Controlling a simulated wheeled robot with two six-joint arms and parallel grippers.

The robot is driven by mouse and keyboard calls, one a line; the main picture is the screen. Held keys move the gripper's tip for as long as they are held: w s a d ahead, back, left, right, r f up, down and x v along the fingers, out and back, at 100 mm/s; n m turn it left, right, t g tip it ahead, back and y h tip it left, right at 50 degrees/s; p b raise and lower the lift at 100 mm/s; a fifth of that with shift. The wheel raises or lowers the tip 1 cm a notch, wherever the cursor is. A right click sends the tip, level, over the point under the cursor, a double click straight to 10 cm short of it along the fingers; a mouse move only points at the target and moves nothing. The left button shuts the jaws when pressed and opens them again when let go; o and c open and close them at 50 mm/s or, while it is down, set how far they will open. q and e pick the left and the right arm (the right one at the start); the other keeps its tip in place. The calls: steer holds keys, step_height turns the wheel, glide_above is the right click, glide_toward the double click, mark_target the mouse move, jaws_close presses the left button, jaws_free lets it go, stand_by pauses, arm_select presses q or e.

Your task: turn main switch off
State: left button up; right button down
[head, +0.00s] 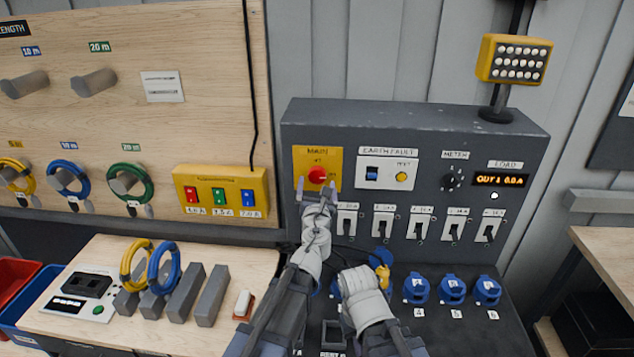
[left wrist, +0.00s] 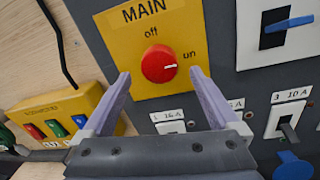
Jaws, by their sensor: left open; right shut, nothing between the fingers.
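The main switch is a round red knob (head: 317,175) on a yellow plate (head: 332,155) at the left of the dark grey panel. In the left wrist view the red knob (left wrist: 169,66) has "off" above it and "on" to its right, and its white mark points right, towards "on". My left gripper (head: 316,190) is open in front of the plate. Its fingers (left wrist: 160,76) stand to the left and right below the knob, apart from it. My right gripper (head: 362,282) is shut and empty, lower down in front of the panel's sockets; its fingertips are hard to make out.
A blue earth-fault switch (head: 372,173) and yellow button (head: 401,177) are right of the plate. Several black breaker levers (head: 384,224) run below, with blue sockets (head: 452,288) beneath. A yellow lamp (head: 515,60) stands on top. A yellow box (head: 222,190) hangs left.

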mark_target(317, 175)
arm_select(q)
steer(key=w, duration=0.2)
steer(key=shift+w, duration=0.3)
steer(key=shift+s, duration=0.1)
steer(key=shift+c, duration=0.6)
steer(key=c, duration=1.3)
steer(key=shift+o, duration=0.2)
